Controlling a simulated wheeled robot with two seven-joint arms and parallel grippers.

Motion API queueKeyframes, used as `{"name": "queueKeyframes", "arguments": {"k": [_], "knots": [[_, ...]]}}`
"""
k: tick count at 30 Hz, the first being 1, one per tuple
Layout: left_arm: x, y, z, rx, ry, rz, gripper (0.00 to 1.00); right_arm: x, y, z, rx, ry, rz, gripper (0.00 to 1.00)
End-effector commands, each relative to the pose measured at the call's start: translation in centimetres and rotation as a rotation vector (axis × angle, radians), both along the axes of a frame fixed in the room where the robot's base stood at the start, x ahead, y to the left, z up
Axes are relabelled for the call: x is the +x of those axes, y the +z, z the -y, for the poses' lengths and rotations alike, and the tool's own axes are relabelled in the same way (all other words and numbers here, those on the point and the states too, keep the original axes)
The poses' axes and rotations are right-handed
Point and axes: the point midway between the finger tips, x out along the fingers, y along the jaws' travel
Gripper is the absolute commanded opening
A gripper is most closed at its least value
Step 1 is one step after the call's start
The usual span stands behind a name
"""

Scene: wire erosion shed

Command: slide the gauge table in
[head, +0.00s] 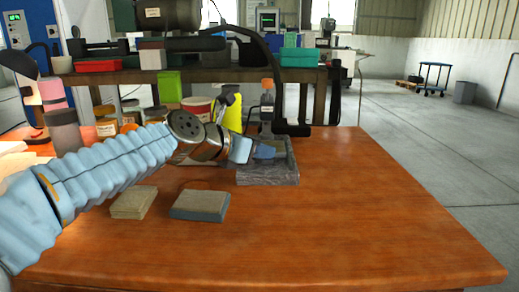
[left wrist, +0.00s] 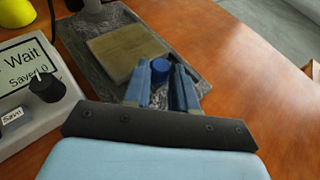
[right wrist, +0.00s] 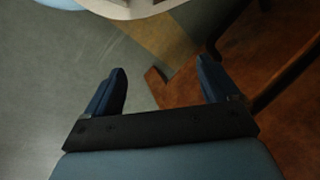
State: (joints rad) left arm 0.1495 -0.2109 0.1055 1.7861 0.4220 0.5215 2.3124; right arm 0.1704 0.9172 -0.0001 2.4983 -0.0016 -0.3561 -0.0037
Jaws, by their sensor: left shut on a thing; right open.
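The gauge stands on a dark grey stone base (head: 268,179) near the table's far side, with an upright post (head: 267,103) topped in orange. In the left wrist view, a tan square plate (left wrist: 127,48), seemingly the gauge table, lies on the stone base (left wrist: 88,70). A round blue knob (left wrist: 160,68) is at the plate's near side. My left gripper (left wrist: 162,76) has its fingers on both sides of the knob and is shut on it. In the head view, my left gripper (head: 264,151) hides part of the gauge. My right gripper (right wrist: 163,84) is open and empty, away from the gauge.
A grey box (left wrist: 28,85) with a screen reading "Wait, Saved 0" and a black knob stands beside the base. The table's right side is clear.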

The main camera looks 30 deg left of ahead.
Motion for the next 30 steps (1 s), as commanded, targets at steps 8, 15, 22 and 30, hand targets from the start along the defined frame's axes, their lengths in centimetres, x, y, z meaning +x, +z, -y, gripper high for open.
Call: {"name": "queueKeyframes", "arguments": {"k": [8, 15, 22, 30], "knots": [[2.2, 0.4, -1.0, -0.004, 0.0, -0.002, 0.0, 0.0, 1.2, 0.1, -0.002, -0.002, 0.001, 0.88], [4.5, 0.1, -2.2, -0.001, 0.001, 0.002, 0.0, 0.1, 1.8, 0.2, -0.005, -0.003, 0.004, 0.88], [4.5, 0.2, -2.4, -0.001, 0.006, 0.006, 0.0, 0.1, 1.8, 0.2, -0.005, -0.003, 0.004, 0.88], [4.5, 0.1, -2.3, 0.0, 0.003, 0.003, 0.52, 0.1, 1.8, 0.2, -0.005, -0.003, 0.004, 0.88]]}}
